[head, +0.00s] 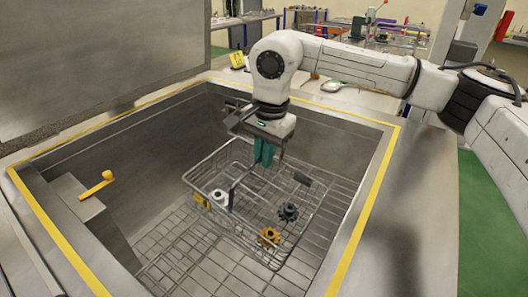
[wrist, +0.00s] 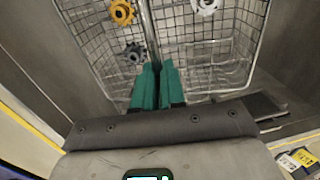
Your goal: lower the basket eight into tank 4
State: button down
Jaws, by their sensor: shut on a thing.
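A wire basket (head: 329,190) is inside the open tank, below the tank's rim. My gripper (head: 264,158) has teal fingers, shut on the basket's handle (head: 236,184) above the load. In the wrist view the fingers (wrist: 158,72) close on the handle bar, with the basket mesh beyond. The tank (head: 365,210) has a yellow-edged rim and a grid floor. Whether the basket touches that floor is unclear.
A yellow lever (head: 97,185) sits on a ledge at the tank's left wall. A large grey lid panel (head: 100,60) stands behind at the left. A yellow sign (head: 237,60) is behind the back rim; its number is unclear. Steel counter borders the right.

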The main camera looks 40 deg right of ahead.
jog(key=shift+f+b, duration=0.9)
jog(key=shift+f, duration=0.45)
jog(key=shift+s+f+b, duration=0.15)
jog(key=shift+f+b, duration=0.95)
jog(key=shift+f, duration=0.3)
dwell(0.5)
jog(key=c, duration=1.4)
grip_release()
jog(key=shift+w+f, duration=0.15)
jog(key=shift+w, duration=0.05)
jog(key=shift+c, duration=0.2)
jog(key=o, duration=0.3)
jog(key=shift+r, duration=0.25)
jog(key=shift+s, duration=0.1)
jog(key=r+p, duration=0.3)
jog(key=r, duration=0.4)
jog(key=r+p, duration=0.3)
jog(key=r, duration=0.5)
jog(key=s+r+p, duration=0.1)
jog(key=r+p, duration=0.2)
jog(key=r, duration=0.4)
jog(key=shift+d+r+p, duration=0.1)
jog(key=shift+r+p, duration=0.25)
